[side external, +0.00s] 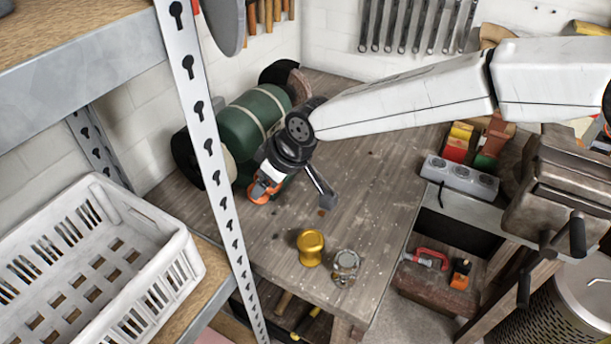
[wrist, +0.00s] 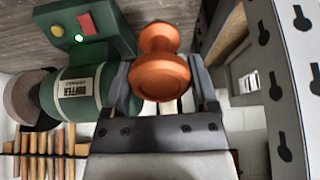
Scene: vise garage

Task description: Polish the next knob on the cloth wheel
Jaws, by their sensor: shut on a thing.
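My gripper (wrist: 165,85) is shut on an orange copper-coloured knob (wrist: 160,72), with a finger on each side. In the side view the knob (side external: 262,190) shows at my gripper's left, above the bench and beside the green buffer (side external: 250,122). A pale wheel (side external: 229,165) at the buffer's near end is partly hidden by the shelf post. A brownish wheel (side external: 299,84) is at its far end; a wheel also shows in the wrist view (wrist: 20,98). A gold knob (side external: 310,248) and a silver knob (side external: 346,266) stand on the bench. A light glows green on the buffer.
A perforated shelf post (side external: 212,160) and a white crate (side external: 90,250) are at the left. A power strip (side external: 459,176) and a vise (side external: 560,190) are at the right. The middle of the bench (side external: 375,190) is clear.

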